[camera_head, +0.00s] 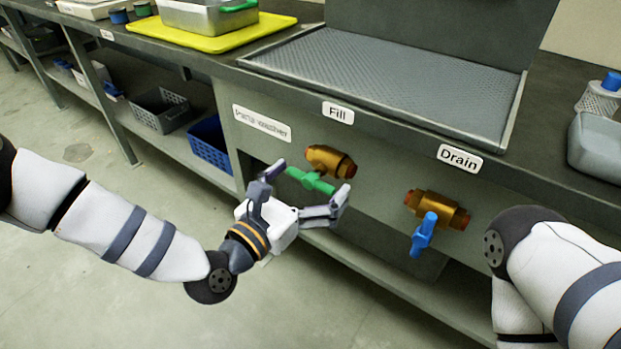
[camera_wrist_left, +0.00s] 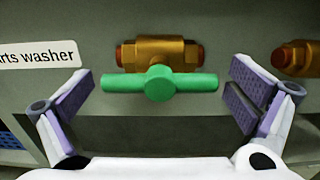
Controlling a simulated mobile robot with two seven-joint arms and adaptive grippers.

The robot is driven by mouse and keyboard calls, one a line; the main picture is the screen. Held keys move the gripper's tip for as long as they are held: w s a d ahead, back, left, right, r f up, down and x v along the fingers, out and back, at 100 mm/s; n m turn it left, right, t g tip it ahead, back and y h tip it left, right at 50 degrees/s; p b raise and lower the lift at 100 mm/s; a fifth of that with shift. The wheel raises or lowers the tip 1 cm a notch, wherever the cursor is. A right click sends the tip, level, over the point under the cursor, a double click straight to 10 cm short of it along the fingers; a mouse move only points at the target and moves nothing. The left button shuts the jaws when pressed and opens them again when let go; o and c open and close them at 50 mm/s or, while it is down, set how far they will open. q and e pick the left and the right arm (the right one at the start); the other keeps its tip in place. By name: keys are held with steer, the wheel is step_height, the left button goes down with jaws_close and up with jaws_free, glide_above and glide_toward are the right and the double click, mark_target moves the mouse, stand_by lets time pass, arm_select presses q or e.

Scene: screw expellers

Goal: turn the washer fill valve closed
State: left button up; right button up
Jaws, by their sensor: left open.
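The fill valve (camera_head: 330,160) is a brass body on the washer's front panel, below the "Fill" label (camera_head: 338,113). In the left wrist view the green handle (camera_wrist_left: 160,84) looks level, parallel to the brass valve body (camera_wrist_left: 160,54). My left gripper (camera_head: 303,190) is open, with one finger near each end of the handle. In the left wrist view both fingers of my left gripper (camera_wrist_left: 160,100) stand apart from the handle ends. My right arm shows at the lower right, but its gripper is out of view.
The drain valve (camera_head: 437,208) with a blue handle (camera_head: 424,235) sits to the right, below the "Drain" label (camera_head: 460,158). A grey mesh tray (camera_head: 390,85) tops the washer. A blue basket (camera_head: 209,144) and a grey basket (camera_head: 160,111) sit on the lower shelf at left.

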arm_select(q)
steer(key=c, duration=1.2)
steer(key=shift+o, duration=0.2)
steer(key=shift+m, duration=0.3)
steer(key=m, duration=0.3)
steer(key=shift+m, duration=0.4)
steer(key=m, duration=0.4)
steer(key=shift+m, duration=0.3)
steer(key=m, duration=0.4)
steer(key=shift+w+r+m, duration=0.1)
steer(key=shift+m, duration=0.2)
steer(key=m+p, duration=0.1)
steer(key=m, duration=0.3)
steer(key=shift+m, duration=0.3)
